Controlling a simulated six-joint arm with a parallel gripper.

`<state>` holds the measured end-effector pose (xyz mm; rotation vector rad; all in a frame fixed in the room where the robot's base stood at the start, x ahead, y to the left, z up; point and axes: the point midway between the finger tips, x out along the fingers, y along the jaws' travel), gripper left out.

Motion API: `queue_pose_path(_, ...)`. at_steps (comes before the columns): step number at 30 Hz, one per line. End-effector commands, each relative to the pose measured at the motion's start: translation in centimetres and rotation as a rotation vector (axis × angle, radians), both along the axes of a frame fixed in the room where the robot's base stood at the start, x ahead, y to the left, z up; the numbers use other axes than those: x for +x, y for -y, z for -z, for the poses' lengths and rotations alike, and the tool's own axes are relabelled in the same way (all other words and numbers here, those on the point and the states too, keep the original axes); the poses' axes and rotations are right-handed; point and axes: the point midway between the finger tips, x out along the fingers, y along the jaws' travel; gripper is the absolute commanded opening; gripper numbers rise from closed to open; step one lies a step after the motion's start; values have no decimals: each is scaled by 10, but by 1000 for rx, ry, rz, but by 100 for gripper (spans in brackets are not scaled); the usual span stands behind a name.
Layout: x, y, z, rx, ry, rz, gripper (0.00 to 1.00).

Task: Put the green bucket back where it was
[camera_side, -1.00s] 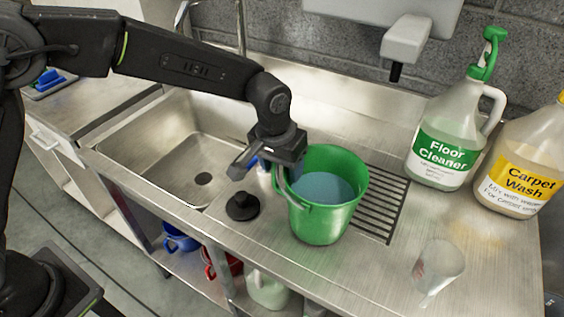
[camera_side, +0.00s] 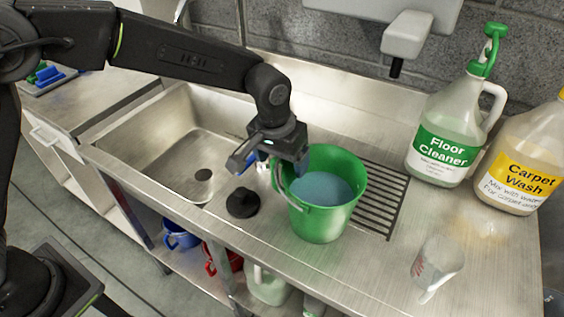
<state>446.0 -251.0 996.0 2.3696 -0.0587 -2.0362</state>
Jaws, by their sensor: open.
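The green bucket (camera_side: 324,222) stands upright on the steel counter, partly over the slotted drain grate (camera_side: 385,200), with blue liquid (camera_side: 320,188) inside. Its handle hangs down on the left side. My gripper (camera_side: 268,165) is at the bucket's upper left rim, between the bucket and the sink. Its jaws are open. The far finger is partly hidden, and I cannot tell whether it touches the rim or the handle.
A black sink plug (camera_side: 243,203) lies left of the bucket, beside the sink basin (camera_side: 185,150). A floor cleaner bottle (camera_side: 445,140), a carpet wash bottle (camera_side: 520,170) and a clear measuring cup (camera_side: 437,265) stand to the right. A wall dispenser (camera_side: 405,38) hangs above.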

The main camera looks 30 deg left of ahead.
Motion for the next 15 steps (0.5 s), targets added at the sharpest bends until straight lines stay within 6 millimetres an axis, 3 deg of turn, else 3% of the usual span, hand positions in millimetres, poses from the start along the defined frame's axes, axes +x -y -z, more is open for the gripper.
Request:
queue_pose_path(9, -10, -2, -68, -2, 5, 0, 83)
queue_pose_path(15, -15, -3, -99, -1, 3, 0, 83)
